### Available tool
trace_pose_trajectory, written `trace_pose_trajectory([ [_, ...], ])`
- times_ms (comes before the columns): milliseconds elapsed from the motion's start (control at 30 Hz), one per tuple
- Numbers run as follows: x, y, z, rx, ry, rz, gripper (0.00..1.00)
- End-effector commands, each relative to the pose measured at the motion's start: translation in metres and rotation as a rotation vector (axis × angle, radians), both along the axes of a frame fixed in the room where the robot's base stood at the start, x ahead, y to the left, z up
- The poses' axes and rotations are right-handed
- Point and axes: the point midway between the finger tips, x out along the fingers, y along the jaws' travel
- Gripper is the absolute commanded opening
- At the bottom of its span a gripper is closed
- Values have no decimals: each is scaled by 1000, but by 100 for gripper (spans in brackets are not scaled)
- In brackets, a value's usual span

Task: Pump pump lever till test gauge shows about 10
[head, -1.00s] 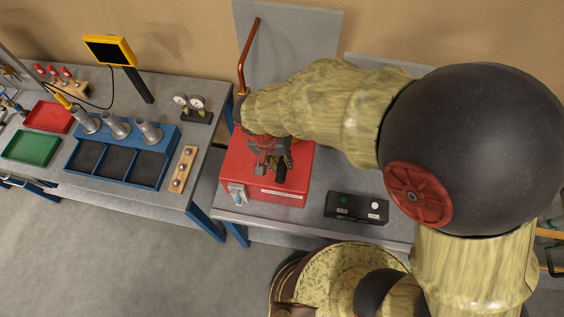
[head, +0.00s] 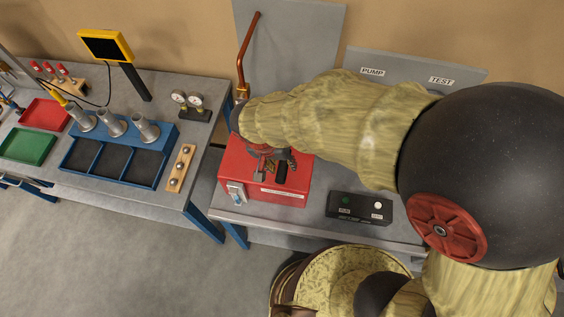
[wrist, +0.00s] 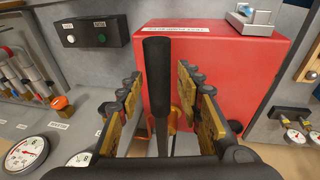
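The pump lever shows in the wrist view as a black handle (wrist: 157,75) on a metal rod, standing in front of the red pump box (wrist: 225,75). My gripper (wrist: 163,90) is open, with one brass-padded finger on each side of the handle and gaps visible on both sides. In the head view my gripper (head: 275,165) is over the red box (head: 235,170), and the lever is mostly hidden. A white gauge (wrist: 26,153) with a red needle shows at the wrist view's lower left. A second gauge (wrist: 79,159) is mostly cut off. I cannot tell which is the test gauge or read a value.
A black button box (head: 360,208) stands right of the pump. A grey panel (head: 410,72) carries PUMP and TEST labels; my arm hides the area below it. An orange knob (wrist: 60,102) is beside the gauges. A copper pipe (head: 247,50) rises behind the pump.

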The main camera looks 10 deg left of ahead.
Motion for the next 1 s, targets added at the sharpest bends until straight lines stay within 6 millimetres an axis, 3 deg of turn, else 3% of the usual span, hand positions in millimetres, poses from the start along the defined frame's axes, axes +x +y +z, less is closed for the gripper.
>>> trace_pose_trajectory([
  [333, 1, 1, 2, 1, -2, 1, 40],
  [467, 0, 3, 12, 4, -4, 0, 40],
  [1000, -15, 24, 104, 3, -3, 1, 40],
])
